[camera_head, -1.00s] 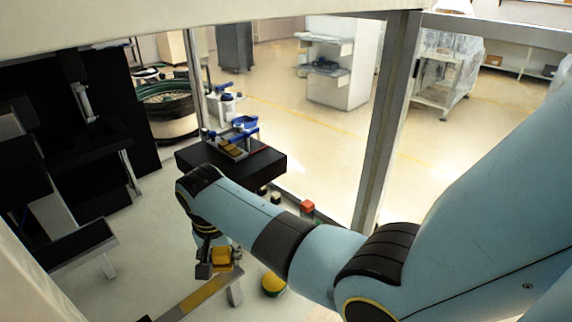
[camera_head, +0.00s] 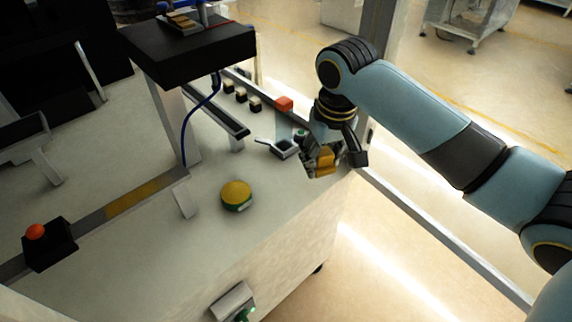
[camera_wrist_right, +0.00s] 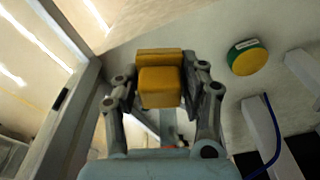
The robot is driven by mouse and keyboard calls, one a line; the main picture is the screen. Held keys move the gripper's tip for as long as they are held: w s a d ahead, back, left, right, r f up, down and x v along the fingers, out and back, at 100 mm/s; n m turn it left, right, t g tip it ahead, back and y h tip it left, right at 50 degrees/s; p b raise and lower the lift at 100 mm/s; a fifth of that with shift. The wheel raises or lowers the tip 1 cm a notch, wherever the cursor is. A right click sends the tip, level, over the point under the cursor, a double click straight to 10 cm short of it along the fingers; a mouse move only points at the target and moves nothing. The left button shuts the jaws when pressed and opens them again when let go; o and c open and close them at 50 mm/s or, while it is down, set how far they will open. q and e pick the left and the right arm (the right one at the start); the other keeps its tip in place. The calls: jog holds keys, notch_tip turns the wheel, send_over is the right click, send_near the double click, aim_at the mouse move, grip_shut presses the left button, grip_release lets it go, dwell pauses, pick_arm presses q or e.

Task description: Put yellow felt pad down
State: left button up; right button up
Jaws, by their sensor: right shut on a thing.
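My right gripper (camera_head: 324,162) is at the right edge of the white worktop (camera_head: 265,222). It is shut on a yellow block, which I take to be the yellow felt pad (camera_head: 326,161). In the right wrist view the pad (camera_wrist_right: 159,87) sits between the two fingers (camera_wrist_right: 160,92), with a wider yellow part behind it. The worktop lies beyond the pad; I cannot tell whether they touch. My left gripper is not in view.
A round yellow-topped green tin (camera_head: 236,193) stands left of my gripper. A black raised platform (camera_head: 186,50) and an orange-topped black box (camera_head: 48,245) stand left.

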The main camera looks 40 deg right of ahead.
jog(key=b, duration=0.2)
send_over(277, 179)
jog(key=f, duration=0.7)
jog(key=shift+s+f, duration=0.25)
notch_tip(277, 179, down, 3)
jog(key=shift+a+f+b, duration=0.1)
jog(key=shift+f+b, duration=0.1)
jog(key=shift+b, duration=0.3)
jog(key=shift+f, duration=0.2)
jog(key=shift+f, duration=0.15)
jog(key=o, duration=1.2)
jog(key=shift+o, duration=0.2)
notch_tip(277, 179, up, 12)
jog(key=s+p, duration=0.1)
jog(key=p, duration=0.1)
jog(key=shift+s+a, duration=0.15)
jog(key=shift+s, duration=0.15)
